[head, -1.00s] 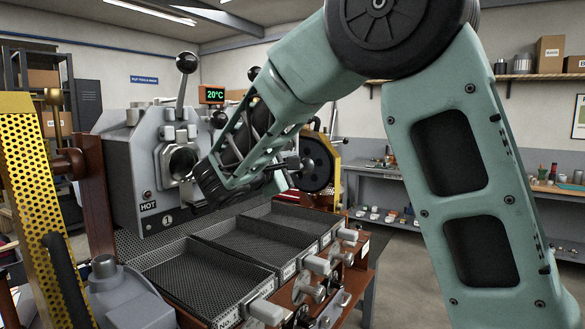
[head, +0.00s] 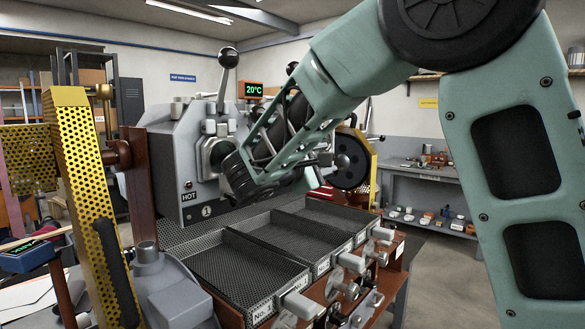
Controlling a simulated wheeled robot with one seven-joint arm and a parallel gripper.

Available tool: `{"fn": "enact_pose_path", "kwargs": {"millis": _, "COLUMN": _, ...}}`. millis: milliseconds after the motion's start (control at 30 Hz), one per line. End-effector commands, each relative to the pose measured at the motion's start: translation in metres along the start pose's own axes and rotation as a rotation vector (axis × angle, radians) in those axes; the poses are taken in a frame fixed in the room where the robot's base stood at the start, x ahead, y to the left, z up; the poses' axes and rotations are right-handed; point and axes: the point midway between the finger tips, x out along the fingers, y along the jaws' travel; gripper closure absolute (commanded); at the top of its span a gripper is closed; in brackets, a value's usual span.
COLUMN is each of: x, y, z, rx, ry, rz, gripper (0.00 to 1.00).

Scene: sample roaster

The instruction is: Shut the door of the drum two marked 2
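The roaster's grey front (head: 165,165) carries a plate marked 1 (head: 207,211) and a HOT label. Its drum one mouth (head: 212,150) is partly visible beside my arm. Drum two, its mark 2 and its door cannot be made out; my arm covers much of the machine to the right of drum one. My gripper (head: 240,178) is at the dark lower end of my arm, close in front of drum one in the picture. Its fingers cannot be made out, nor whether it touches anything.
Mesh-bottomed trays (head: 243,262) lie below the machine, with handles and valves along their front. A yellow perforated guard (head: 82,190) and a grey fitting (head: 165,285) stand at the left. A dark round wheel (head: 350,160) is right of my wrist. Floor is open at the right.

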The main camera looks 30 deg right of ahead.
Motion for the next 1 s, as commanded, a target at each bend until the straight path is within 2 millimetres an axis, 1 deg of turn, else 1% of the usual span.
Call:
{"fn": "enact_pose_path", "kwargs": {"millis": 33, "x": -0.011, "y": -0.002, "z": -0.002, "rx": 0.001, "ry": 0.005, "rz": 0.002, "gripper": 0.60}}
{"fn": "enact_pose_path", "kwargs": {"millis": 400, "x": -0.099, "y": -0.002, "z": -0.002, "rx": 0.002, "ry": 0.006, "rz": 0.002, "gripper": 0.60}}
{"fn": "enact_pose_path", "kwargs": {"millis": 500, "x": -0.119, "y": -0.001, "z": -0.002, "rx": 0.001, "ry": 0.004, "rz": 0.002, "gripper": 0.60}}
{"fn": "enact_pose_path", "kwargs": {"millis": 600, "x": -0.134, "y": -0.001, "z": -0.001, "rx": 0.001, "ry": 0.004, "rz": 0.002, "gripper": 0.60}}
{"fn": "enact_pose_path", "kwargs": {"millis": 700, "x": -0.145, "y": -0.001, "z": -0.001, "rx": 0.001, "ry": 0.002, "rz": 0.001, "gripper": 0.60}}
{"fn": "enact_pose_path", "kwargs": {"millis": 800, "x": -0.151, "y": -0.001, "z": 0.000, "rx": 0.002, "ry": 0.001, "rz": 0.000, "gripper": 0.60}}
{"fn": "enact_pose_path", "kwargs": {"millis": 1000, "x": -0.153, "y": 0.000, "z": 0.000, "rx": 0.001, "ry": 0.000, "rz": 0.000, "gripper": 0.60}}
